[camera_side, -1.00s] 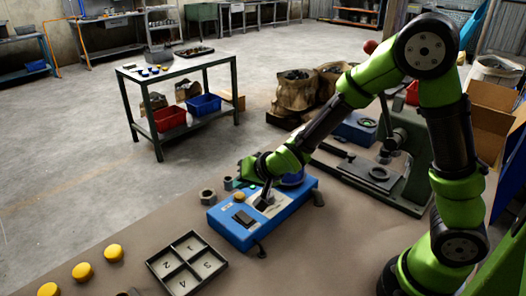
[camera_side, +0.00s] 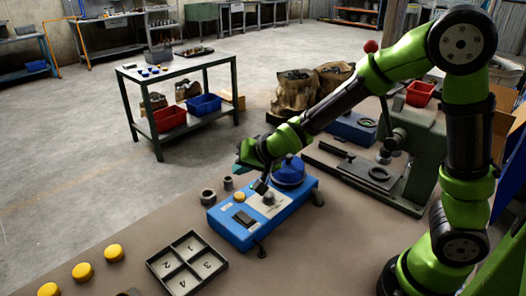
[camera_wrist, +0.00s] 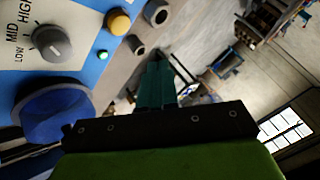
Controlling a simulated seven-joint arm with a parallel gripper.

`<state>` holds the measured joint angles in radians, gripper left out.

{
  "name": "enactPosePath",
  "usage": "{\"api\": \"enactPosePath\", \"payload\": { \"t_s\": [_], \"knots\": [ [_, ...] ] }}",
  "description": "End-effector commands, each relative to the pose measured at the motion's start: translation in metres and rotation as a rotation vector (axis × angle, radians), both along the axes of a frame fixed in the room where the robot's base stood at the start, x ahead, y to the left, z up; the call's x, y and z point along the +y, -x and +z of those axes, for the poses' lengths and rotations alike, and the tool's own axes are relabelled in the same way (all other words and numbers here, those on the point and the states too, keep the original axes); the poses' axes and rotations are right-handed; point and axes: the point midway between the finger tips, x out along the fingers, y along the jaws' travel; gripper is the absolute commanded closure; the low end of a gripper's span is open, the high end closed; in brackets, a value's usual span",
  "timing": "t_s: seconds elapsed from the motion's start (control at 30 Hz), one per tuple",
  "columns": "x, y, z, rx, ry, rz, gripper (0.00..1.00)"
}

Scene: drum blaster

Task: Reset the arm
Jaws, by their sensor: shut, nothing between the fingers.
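My gripper (camera_wrist: 157,62) shows in the wrist view as teal fingers pressed together, with nothing between them. In the side view the end of my arm hangs in the air above the back of the blue control box (camera_side: 243,236), apart from it. The box has a grey dial (camera_side: 268,198), a yellow button (camera_side: 239,197) and a large blue knob (camera_side: 289,173). In the wrist view the dial (camera_wrist: 52,43) sits beside the LOW, MID and HIGH marks, and a small green light (camera_wrist: 102,55) glows near the yellow button (camera_wrist: 118,22).
Two dark nuts (camera_side: 208,197) stand behind the box. A numbered tray (camera_side: 218,264) and several yellow discs (camera_side: 113,252) lie on the bench to the left. A green machine (camera_side: 415,150) stands to the right. The air above the bench's left part is free.

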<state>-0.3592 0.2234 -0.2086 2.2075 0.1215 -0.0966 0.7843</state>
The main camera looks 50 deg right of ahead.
Motion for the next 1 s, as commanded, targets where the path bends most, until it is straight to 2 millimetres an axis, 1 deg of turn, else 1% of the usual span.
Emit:
{"api": "enactPosePath", "payload": {
  "t_s": [0.17, 0.23, 0.27, 0.33, 0.4, 0.47, 0.5, 0.57, 0.77, 0.8, 0.9, 1.0],
  "knots": [
    [0.0, 0.0, 0.0, 0.002, 0.007, 0.006, 1.0],
    [0.0, 0.004, -0.004, 0.027, 0.025, 0.022, 1.0],
    [-0.001, 0.008, -0.008, 0.048, 0.036, 0.032, 1.0],
    [0.001, 0.022, -0.018, 0.114, 0.061, 0.067, 1.0],
    [0.001, 0.041, -0.015, 0.17, 0.079, 0.111, 1.0],
    [-0.001, 0.06, -0.006, 0.212, 0.086, 0.149, 1.0],
    [-0.002, 0.072, 0.001, 0.235, 0.089, 0.174, 1.0],
    [-0.004, 0.09, 0.013, 0.259, 0.091, 0.209, 1.0],
    [-0.013, 0.157, 0.058, 0.286, 0.095, 0.318, 1.0],
    [-0.015, 0.17, 0.066, 0.282, 0.097, 0.334, 1.0],
    [-0.02, 0.198, 0.084, 0.255, 0.105, 0.353, 1.0],
    [-0.025, 0.215, 0.097, 0.215, 0.115, 0.344, 1.0]
  ]
}}
